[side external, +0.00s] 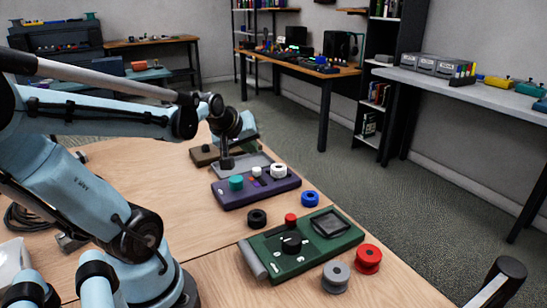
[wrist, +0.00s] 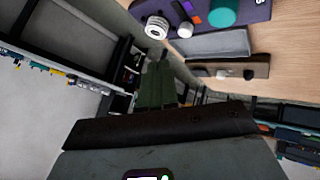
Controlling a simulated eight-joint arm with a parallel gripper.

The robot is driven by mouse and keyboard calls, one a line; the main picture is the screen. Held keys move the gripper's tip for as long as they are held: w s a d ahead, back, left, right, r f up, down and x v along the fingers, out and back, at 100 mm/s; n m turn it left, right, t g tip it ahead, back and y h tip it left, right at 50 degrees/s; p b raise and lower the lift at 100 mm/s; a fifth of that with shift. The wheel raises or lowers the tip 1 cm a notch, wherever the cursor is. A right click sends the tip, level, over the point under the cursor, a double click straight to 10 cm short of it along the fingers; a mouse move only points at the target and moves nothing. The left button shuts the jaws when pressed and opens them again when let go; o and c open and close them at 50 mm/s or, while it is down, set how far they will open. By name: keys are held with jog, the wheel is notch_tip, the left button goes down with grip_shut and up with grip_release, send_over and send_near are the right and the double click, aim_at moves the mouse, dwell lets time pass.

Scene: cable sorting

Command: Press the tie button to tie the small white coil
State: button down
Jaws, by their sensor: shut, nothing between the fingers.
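A purple device (side external: 258,190) sits on the wooden table. It carries a teal round knob or button (side external: 236,183), a white coil-like ring (side external: 278,171), a smaller white piece (side external: 257,171) and small orange parts. No readable label shows which one is the tie button. In the wrist view the white coil (wrist: 156,27) and the teal piece (wrist: 223,12) are at the top.
A brown device (side external: 205,154) lies beyond the tray. Nearer are a green device (side external: 300,250) with a black knob, a red button (side external: 291,219), a blue coil (side external: 310,199), a black coil (side external: 257,218), a grey spool (side external: 335,276) and a red spool (side external: 367,259).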

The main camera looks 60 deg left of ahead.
jog(key=s+a+n+y, duration=0.1)
jog(key=s+a+n, duration=0.1)
jog(key=a+n, duration=0.2)
jog(key=shift+s+a+r+g+y, duration=0.2)
jog(key=shift+s+a+g+y, duration=0.15)
jog(key=shift+a, duration=0.8)
send_near(237, 176)
jog(key=shift+w+a+f, duration=0.6)
jog(key=shift+w+a, duration=0.3)
jog(key=shift+w+a+f, duration=0.6)
jog(key=shift+w+a, duration=0.25)
jog(key=shift+a, duration=0.05)
jog(key=shift+f, duration=0.15)
jog(key=shift+f, duration=0.3)
jog(key=shift+f, duration=0.75)
dwell(1.1)
jog(key=shift+r, duration=1.2)
